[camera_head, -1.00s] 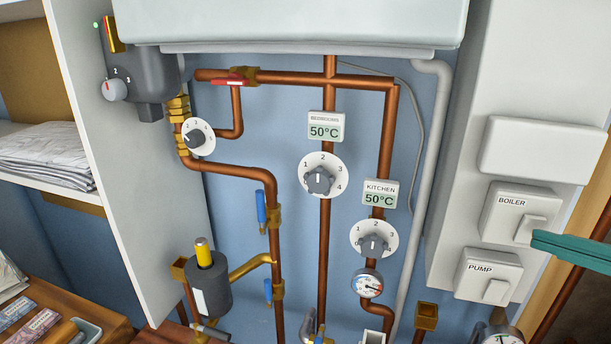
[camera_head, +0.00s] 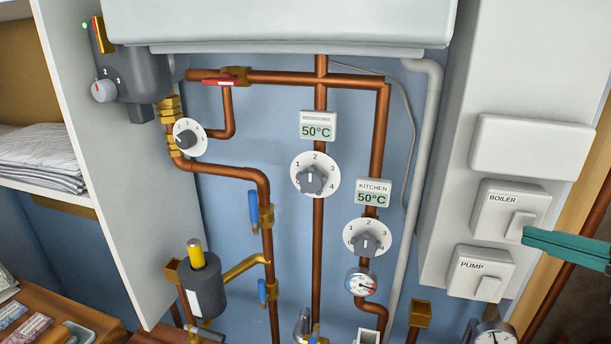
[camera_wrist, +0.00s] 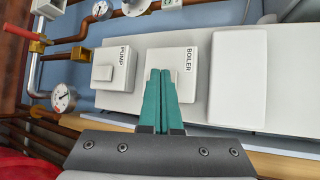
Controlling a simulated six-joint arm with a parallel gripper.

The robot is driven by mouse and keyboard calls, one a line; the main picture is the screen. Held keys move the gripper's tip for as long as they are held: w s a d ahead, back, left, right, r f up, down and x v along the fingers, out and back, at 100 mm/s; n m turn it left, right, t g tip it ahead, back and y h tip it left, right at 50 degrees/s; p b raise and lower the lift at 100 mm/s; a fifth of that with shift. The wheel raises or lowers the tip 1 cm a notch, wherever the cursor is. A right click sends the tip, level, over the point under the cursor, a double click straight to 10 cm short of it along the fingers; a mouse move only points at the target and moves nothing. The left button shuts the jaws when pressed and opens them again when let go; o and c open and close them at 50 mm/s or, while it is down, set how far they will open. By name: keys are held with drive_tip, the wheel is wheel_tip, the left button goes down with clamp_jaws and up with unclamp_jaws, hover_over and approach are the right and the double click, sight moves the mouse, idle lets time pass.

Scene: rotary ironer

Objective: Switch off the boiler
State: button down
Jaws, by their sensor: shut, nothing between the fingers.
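The boiler switch (camera_head: 495,212) is a white box labelled BOILER with a white rocker (camera_head: 519,224), on the white panel at the right of the head view. Its label also shows in the wrist view (camera_wrist: 188,59). My gripper (camera_head: 526,236) has teal fingers closed together and empty. In the head view the tips overlap the rocker's lower right edge. In the wrist view my gripper (camera_wrist: 160,72) covers the rocker, so contact and the rocker's on or off position cannot be told.
The similar pump switch (camera_head: 480,272) sits just below the boiler switch. A blank white box (camera_head: 530,147) is just above. Copper pipes, dials and a pressure gauge (camera_head: 361,281) fill the wall to the left. A wooden edge (camera_head: 590,170) runs along the right.

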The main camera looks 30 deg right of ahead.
idle(0.8)
drive_tip(key=shift+w+d, duration=0.3)
drive_tip(key=shift+w+d+r, duration=0.1)
drive_tip(key=shift+w+d, duration=0.1)
drive_tip(key=shift+d, duration=0.05)
idle(0.5)
drive_tip(key=shift+s+a, duration=0.1)
drive_tip(key=shift+s+a, duration=0.4)
drive_tip(key=shift+a, duration=0.05)
drive_tip(key=s+a, duration=0.3)
drive_tip(key=shift+s+a+f, duration=0.25)
drive_tip(key=shift+s+f, duration=0.05)
drive_tip(key=shift+f, duration=0.1)
idle(0.3)
drive_tip(key=shift+w, duration=0.1)
